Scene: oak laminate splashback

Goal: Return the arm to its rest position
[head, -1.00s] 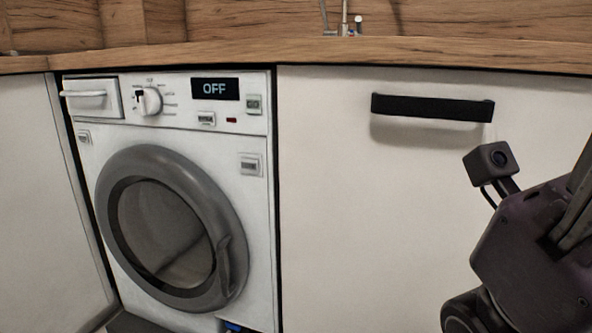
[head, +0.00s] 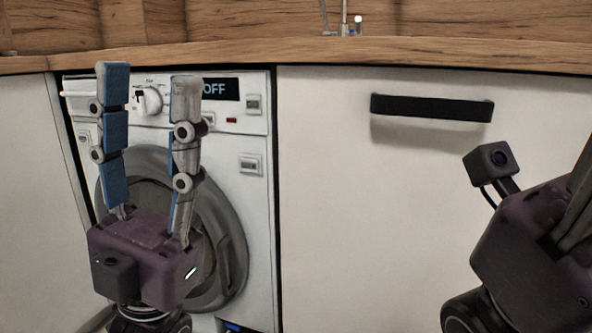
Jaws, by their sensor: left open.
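My left gripper (head: 148,88) stands upright in the left part of the head view, in front of the washing machine. Its two blue-padded fingers point up, spread apart, with nothing between them. My right arm's gripper body (head: 535,240) shows at the right edge with a small camera block on it. Its fingertips are out of the picture, so I cannot tell its opening.
The white washing machine (head: 258,205) has its round grey door shut and its display partly covered, with "OFF" readable. A white cabinet front (head: 360,220) with a black handle (head: 432,108) is to its right. The wooden worktop (head: 400,52) runs above, with part of a tap (head: 344,20).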

